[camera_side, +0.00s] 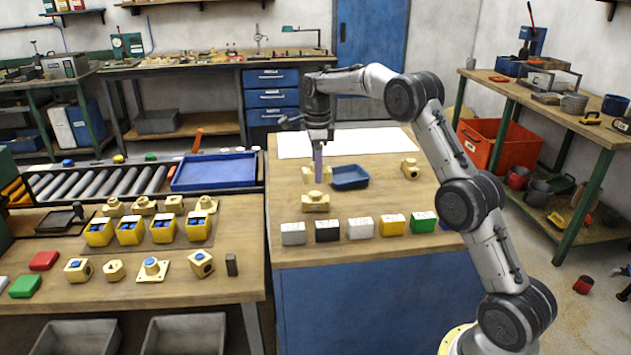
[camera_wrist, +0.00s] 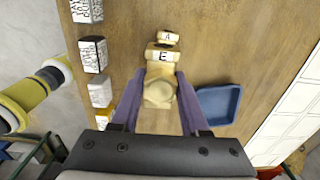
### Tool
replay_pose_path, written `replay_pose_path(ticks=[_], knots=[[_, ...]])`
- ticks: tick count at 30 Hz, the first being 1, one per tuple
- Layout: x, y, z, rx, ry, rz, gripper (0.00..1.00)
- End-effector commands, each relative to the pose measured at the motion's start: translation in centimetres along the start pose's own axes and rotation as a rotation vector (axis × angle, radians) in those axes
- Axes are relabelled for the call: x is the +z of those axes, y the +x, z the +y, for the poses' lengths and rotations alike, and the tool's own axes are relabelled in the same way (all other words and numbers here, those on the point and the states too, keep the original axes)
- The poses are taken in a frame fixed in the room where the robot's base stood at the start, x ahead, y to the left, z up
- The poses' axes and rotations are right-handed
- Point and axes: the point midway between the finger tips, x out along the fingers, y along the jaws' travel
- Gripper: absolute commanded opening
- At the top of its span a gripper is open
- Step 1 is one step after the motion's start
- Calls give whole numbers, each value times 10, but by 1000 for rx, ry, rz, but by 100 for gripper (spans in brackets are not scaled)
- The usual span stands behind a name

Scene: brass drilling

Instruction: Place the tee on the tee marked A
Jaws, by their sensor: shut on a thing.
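My gripper (camera_side: 318,165) points down over the bench and is shut on a brass-coloured tee. Its purple fingers sit on both sides of this tee in the wrist view (camera_wrist: 160,76). The held tee (camera_wrist: 158,92) carries a letter E on its far end and shows a hexagonal end nearer the camera. A second tee marked A (camera_wrist: 168,38) shows just beyond it, partly covered by it. In the side view, the held tee (camera_side: 311,181) is behind and above the tee on the bench (camera_side: 315,203). I cannot tell whether the two touch.
A blue tray (camera_side: 350,177) lies right of my gripper. Another brass fitting (camera_side: 410,168) stands further right. A row of small labelled boxes (camera_side: 360,228) lines the bench's front. A white sheet (camera_side: 345,141) covers the back. The bench's right side has free room.

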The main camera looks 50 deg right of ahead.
Motion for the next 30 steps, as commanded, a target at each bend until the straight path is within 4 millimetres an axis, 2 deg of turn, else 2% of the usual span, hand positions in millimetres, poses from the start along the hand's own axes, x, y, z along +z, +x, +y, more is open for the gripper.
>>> replay_pose_path(ticks=[5, 13, 25, 26, 30], knots=[[3, 5, -6, -5, 0, -2, 0], [4, 36, -8, -3, 0, -2, 0], [4, 41, -8, -5, 0, -3, 0], [3, 43, -7, -1, 0, 0, 46], [3, 43, -7, -1, 0, 0, 72]])
